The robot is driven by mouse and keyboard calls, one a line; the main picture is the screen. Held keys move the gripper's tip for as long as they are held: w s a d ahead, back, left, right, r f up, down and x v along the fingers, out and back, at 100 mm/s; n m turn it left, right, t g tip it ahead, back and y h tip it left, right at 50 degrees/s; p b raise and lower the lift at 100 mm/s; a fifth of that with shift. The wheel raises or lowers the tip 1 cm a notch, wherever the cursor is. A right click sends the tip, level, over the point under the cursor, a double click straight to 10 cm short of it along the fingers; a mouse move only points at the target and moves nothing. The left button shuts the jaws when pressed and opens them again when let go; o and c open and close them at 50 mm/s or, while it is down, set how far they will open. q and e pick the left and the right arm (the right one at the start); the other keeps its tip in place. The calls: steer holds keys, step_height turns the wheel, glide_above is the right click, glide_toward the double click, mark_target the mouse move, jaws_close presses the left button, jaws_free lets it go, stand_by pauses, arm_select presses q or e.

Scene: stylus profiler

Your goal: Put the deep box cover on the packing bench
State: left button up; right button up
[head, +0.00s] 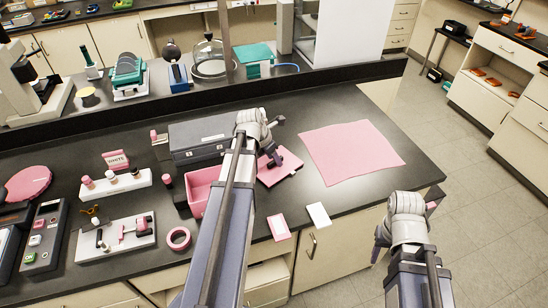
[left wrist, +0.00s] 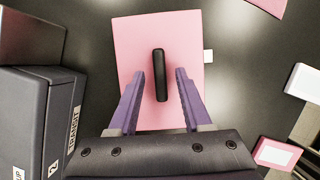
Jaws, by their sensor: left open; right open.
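A flat pink cover with a black bar handle, which I take for the deep box cover (head: 283,168), lies on the dark bench top. It also fills the middle of the left wrist view (left wrist: 135,50). My left gripper (head: 273,155) is over it, with its open fingers (left wrist: 159,88) on either side of the black handle (left wrist: 160,75); I cannot tell whether they touch it. An open pink box (head: 200,192) stands left of the cover, partly hidden by my left arm. My right gripper (head: 428,208) is past the bench's front edge, away from the cover.
A dark grey case (head: 195,137) stands close left of the cover; its label shows in the left wrist view (left wrist: 60,120). A pink mat (head: 352,152) lies flat to the right. White and pink cards (head: 318,215) lie near the front edge. Fixtures crowd the left.

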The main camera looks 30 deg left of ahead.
arm_select(q)
steer(key=p+v, duration=1)
steer(key=v, duration=0.1)
steer(key=shift+r, duration=0.2)
steer(key=shift+s, duration=0.1)
steer(key=s+d+n+g+y, duration=0.1)
steer(key=s+d+n, duration=0.2)
steer(key=d+n, duration=0.8)
steer(key=s+d+f+n+g, duration=0.1)
steer(key=s+d+n, duration=0.3)
steer(key=d+n, duration=0.7)
steer(key=s+d+n+g+y, duration=0.1)
steer(key=s+d+n, duration=0.3)
steer(key=d+n, duration=0.7)
steer(key=n+g, duration=0.1)
steer(key=n, duration=0.1)
steer(key=shift+s+f+n+y, duration=0.2)
steer(key=shift+f+n+y, duration=0.1)
steer(key=shift+n, duration=0.1)
steer(key=shift+a+g, duration=0.15)
steer(key=shift+g, duration=0.15)
